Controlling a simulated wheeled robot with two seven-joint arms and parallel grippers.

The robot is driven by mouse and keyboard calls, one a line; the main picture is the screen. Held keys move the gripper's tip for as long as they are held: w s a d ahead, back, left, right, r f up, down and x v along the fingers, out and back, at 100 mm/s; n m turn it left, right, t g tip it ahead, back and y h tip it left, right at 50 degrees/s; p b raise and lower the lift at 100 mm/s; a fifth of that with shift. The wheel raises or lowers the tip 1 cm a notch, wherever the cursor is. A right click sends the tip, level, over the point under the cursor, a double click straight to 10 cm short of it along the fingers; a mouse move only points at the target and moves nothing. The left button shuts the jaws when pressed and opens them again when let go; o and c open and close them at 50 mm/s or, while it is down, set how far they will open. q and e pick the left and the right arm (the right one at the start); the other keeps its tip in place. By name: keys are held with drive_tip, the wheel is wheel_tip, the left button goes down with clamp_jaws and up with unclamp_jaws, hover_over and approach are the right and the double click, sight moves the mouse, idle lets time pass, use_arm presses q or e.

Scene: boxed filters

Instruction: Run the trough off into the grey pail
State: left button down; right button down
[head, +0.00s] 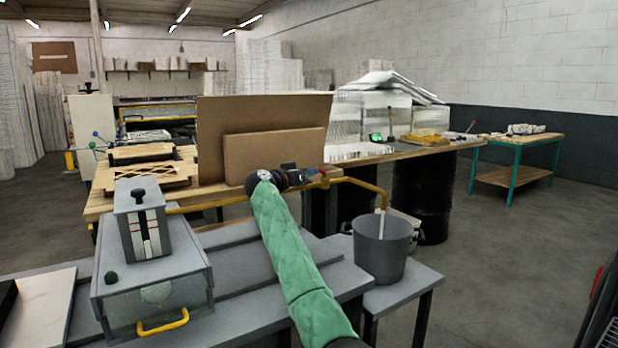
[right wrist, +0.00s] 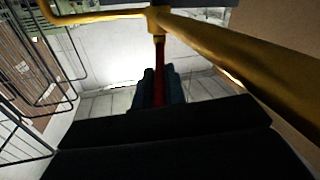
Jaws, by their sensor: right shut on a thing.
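The trough (head: 152,290) is a grey lidded box with a see-through front at the lower left. A yellow pipe (head: 232,203) runs from it to the right and bends down over the grey pail (head: 381,252). A thin pale stream (head: 382,224) shows between the pipe's end and the pail. My right gripper (head: 314,176) is at the valve on the pipe, shut on the red valve lever (right wrist: 159,72). In the right wrist view the lever runs from the yellow pipe fitting in between the dark fingertips. The liquid level inside the pail is hidden. My left gripper is out of view.
The pail stands on a small grey stand (head: 405,290). A wooden bench (head: 95,207) with brown boards (head: 276,157) stands behind the pipe. Black drums (head: 421,200) are behind the pail. A gauge block (head: 147,222) stands on the trough.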

idle(0.4)
drive_tip(key=c, duration=1.5)
unclamp_jaws()
drive_tip(key=shift+w, duration=0.1)
drive_tip(key=shift+o, duration=0.2)
drive_tip(key=shift+a, duration=0.1)
drive_tip(key=v, duration=0.7)
drive_tip(key=shift+s+a+b, duration=0.2)
drive_tip(key=shift+s+b, duration=0.1)
